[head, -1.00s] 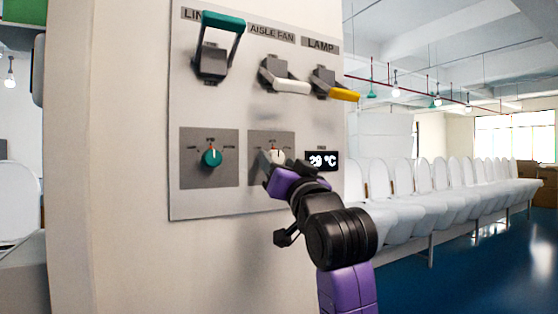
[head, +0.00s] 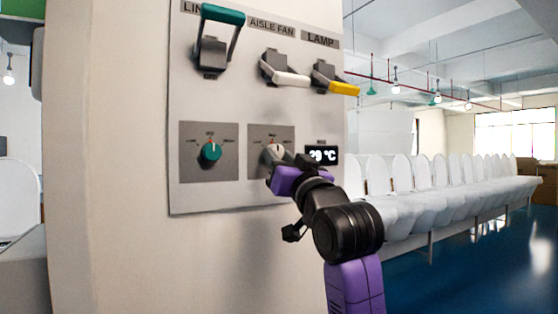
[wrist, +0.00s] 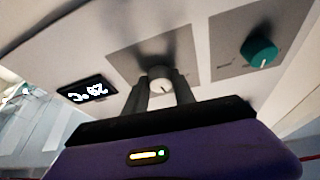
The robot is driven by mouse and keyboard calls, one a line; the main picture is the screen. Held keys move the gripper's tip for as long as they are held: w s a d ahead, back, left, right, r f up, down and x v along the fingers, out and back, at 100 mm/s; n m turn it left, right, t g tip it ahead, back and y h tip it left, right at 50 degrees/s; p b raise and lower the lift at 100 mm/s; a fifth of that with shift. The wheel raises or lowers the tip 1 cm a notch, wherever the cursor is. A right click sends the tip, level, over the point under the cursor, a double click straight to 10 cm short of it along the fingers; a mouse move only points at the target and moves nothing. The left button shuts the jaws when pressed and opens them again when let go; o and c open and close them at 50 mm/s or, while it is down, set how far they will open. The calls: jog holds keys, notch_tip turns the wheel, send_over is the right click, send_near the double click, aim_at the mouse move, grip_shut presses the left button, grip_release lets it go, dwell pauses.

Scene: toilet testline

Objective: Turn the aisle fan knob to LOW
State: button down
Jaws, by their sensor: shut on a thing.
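The aisle fan knob is a white dial (head: 274,148) on a grey square plate under the AISLE FAN label (head: 272,26) in the head view. It also shows in the wrist view (wrist: 160,80), with a dark pointer line on its face. My gripper (head: 275,159) is at the knob, its two dark fingers on either side of it and shut on it. In the wrist view my gripper (wrist: 161,92) covers part of the knob's sides. The knob's scale marks are too small to read, and its lower part is hidden in the head view.
A green knob (head: 210,152) is left of the aisle fan knob. Above are a green-handled lever (head: 222,16), a white one (head: 291,79) and a yellow one (head: 343,88). A temperature display (head: 321,155) is close on the right. White toilet seats line the right side.

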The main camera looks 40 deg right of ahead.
jog(key=n+y+b, duration=0.1)
jog(key=n+y, duration=0.1)
jog(key=n, duration=0.3)
jog(key=n+y+b, duration=0.2)
jog(key=n+y, duration=0.1)
jog(key=n, duration=0.2)
jog(key=d+n+y+b, duration=0.1)
jog(key=n+y+b, duration=0.1)
jog(key=n, duration=0.3)
jog(key=shift+s+t+y, duration=0.15)
jog(key=shift+t+y, duration=0.15)
jog(key=shift+y, duration=0.2)
jog(key=shift+r+n, duration=0.1)
jog(key=shift+n, duration=0.2)
jog(key=c, duration=1)
grip_release()
jog(key=shift+c, duration=0.2)
jog(key=b+v, duration=0.3)
jog(key=v, duration=0.5)
